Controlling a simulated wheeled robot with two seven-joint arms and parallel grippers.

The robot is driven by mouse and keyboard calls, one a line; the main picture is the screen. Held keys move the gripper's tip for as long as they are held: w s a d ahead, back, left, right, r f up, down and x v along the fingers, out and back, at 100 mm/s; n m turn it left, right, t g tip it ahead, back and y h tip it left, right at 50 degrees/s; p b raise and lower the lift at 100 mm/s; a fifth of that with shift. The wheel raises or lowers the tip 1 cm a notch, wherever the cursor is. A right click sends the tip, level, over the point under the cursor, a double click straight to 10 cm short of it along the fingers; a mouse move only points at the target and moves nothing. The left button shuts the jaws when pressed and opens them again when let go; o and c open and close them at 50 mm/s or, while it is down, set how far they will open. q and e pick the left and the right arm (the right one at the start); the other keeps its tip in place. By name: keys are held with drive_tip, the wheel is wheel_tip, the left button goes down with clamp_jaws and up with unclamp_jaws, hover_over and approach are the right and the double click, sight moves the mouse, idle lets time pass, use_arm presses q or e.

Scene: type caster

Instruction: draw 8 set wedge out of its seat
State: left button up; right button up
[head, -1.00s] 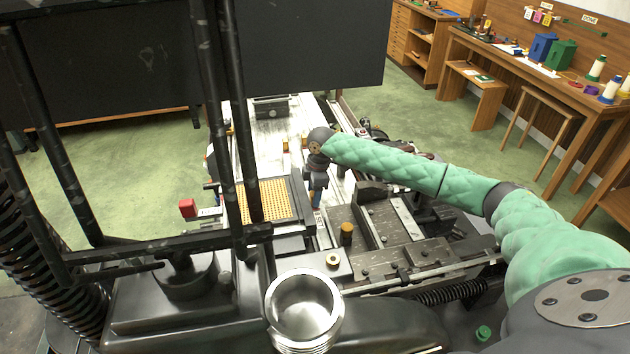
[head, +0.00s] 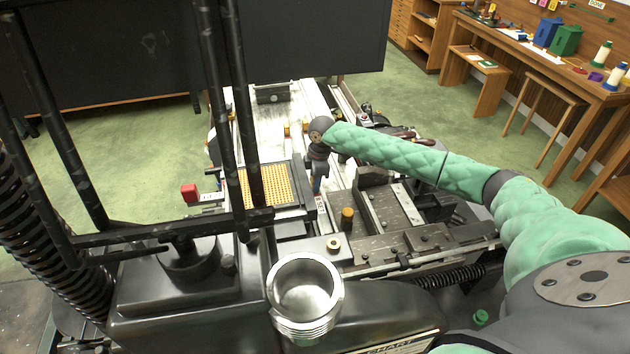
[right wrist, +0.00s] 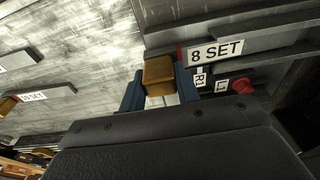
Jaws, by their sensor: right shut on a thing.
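The 8 set wedge shows as a brass-coloured block (right wrist: 159,76) in the right wrist view, just left of the white "8 SET" label (right wrist: 215,52). My right gripper (right wrist: 160,92) has its blue fingers on either side of this block and is shut on it. The wedge's lower part and its seat are hidden, so I cannot tell how deep it sits. In the head view my right gripper (head: 317,186) points down at the machine, right of the yellow matrix grid (head: 268,186); the wedge is hidden there. My left gripper is not in view.
Another brass block (right wrist: 8,105) and label (right wrist: 33,97) lie at the left in the wrist view. A red knob (right wrist: 243,86) is close to the right. In the head view, dark upright bars (head: 215,120) stand left and a metal pot (head: 305,292) stands in front.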

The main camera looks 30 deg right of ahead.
drive_tip(key=shift+w+d, duration=0.2)
drive_tip(key=shift+w, duration=0.55)
drive_tip(key=shift+w+d, duration=0.15)
drive_tip(key=shift+w, duration=0.55)
drive_tip(key=shift+w+d, duration=0.2)
drive_tip(key=shift+w, duration=0.55)
drive_tip(key=o, duration=1.2)
drive_tip(key=shift+r+b, duration=0.15)
drive_tip(key=shift+b, duration=0.2)
